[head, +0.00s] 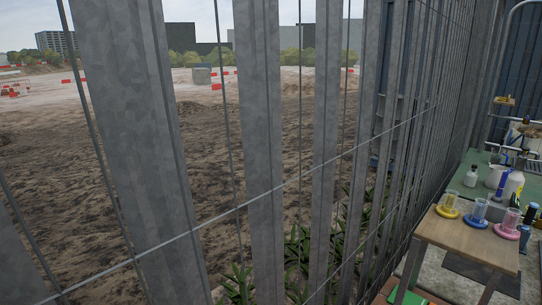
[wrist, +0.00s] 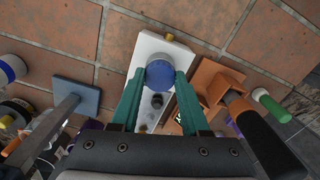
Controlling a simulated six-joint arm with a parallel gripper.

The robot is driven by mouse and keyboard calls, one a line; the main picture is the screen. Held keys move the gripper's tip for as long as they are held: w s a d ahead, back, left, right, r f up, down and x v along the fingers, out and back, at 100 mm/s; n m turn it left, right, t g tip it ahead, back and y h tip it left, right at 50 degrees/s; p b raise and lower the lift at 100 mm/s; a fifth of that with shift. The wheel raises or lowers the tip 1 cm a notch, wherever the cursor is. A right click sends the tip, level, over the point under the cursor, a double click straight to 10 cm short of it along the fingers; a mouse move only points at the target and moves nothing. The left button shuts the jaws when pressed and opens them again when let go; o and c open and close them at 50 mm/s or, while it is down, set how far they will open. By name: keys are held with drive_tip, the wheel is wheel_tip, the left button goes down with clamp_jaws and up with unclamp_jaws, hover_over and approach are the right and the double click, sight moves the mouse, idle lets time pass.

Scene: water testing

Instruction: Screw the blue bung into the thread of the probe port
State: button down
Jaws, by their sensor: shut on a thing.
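In the wrist view, my gripper (wrist: 161,80) has teal fingers, shut on the blue bung (wrist: 160,71), a round piece with a paler rim. The bung is seen from above, over a white block (wrist: 146,47). The probe port and its thread are not visible under the bung. I cannot tell whether the bung touches the port or sits in its thread. Small dark round spots show on the white block between my fingers, and a yellow piece sticks out at its far end. Neither my gripper nor the bung is seen in the head view.
Right of the white block are an orange-brown bracket (wrist: 216,80), a dark handle and a green-and-white cylinder (wrist: 272,104). A blue-grey plate (wrist: 76,95) and bottles crowd the left. Brick-coloured tiles lie beyond. The head view shows a metal fence (head: 262,150) and a wooden table (head: 455,238) holding cylinders.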

drive_tip(key=m, duration=0.5)
drive_tip(key=shift+m, duration=0.8)
drive_tip(key=c, duration=0.8)
unclamp_jaws()
drive_tip(key=shift+m, duration=0.8)
drive_tip(key=shift+c, duration=0.2)
drive_tip(key=shift+o, duration=0.6)
drive_tip(key=shift+r, duration=1.5)
drive_tip(key=o, duration=0.6)
drive_tip(key=shift+c, duration=0.2)
drive_tip(key=shift+r, duration=1.5)
